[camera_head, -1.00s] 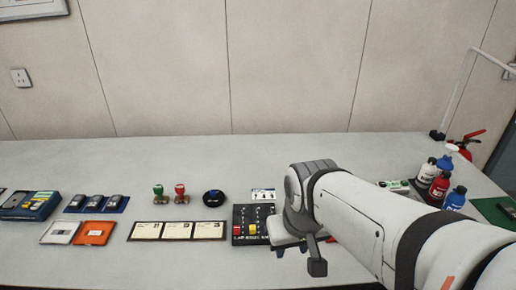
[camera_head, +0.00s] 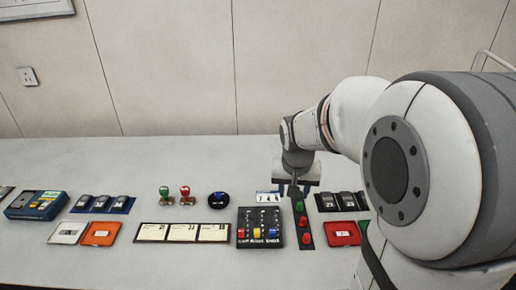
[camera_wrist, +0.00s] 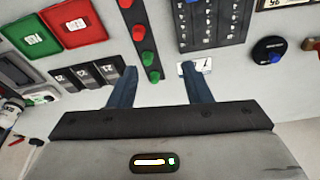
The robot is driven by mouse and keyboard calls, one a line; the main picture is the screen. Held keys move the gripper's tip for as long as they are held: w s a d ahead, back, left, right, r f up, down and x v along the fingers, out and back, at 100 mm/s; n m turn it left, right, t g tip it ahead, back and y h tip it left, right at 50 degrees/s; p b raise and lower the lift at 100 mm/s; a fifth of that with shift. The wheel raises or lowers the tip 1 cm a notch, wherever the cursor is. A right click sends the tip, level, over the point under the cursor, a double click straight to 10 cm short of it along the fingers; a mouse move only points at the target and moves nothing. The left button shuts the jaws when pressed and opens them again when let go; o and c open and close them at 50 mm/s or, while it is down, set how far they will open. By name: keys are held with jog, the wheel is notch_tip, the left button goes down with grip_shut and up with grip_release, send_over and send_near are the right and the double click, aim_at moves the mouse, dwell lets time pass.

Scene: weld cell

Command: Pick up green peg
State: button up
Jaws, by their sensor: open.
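A dark strip (camera_head: 297,192) on the table holds a row of pegs. A red peg (camera_head: 306,238) stands at the near end. In the wrist view the same strip runs up from between my fingers, with one green peg (camera_wrist: 154,76) closest, another green peg (camera_wrist: 148,58) beyond it, then red pegs (camera_wrist: 138,33). My gripper (camera_head: 293,190) is open and empty, pointing down over the far end of the strip. The wrist view shows both blue fingers (camera_wrist: 159,70) apart.
A black board (camera_head: 260,218) with coloured sliders lies left of the strip, with a white card (camera_head: 269,197) behind it. A dark holder (camera_head: 341,201) and a red tray (camera_head: 342,233) lie to the right. Green and red stamps (camera_head: 165,195) stand farther left.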

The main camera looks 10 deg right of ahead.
jog(key=w+d+f+m+p, duration=0.1)
jog(key=w+d+f+m, duration=0.3)
jog(key=w, duration=0.7)
jog(key=shift+n+h, duration=0.4)
jog(key=shift+n, duration=0.1)
jog(key=x, duration=0.3)
jog(key=d+p+x, duration=0.1)
jog(key=x, duration=0.5)
jog(key=shift+d+p, duration=0.2)
jog(key=shift+p, duration=0.15)
jog(key=shift+r, duration=0.1)
grip_shut()
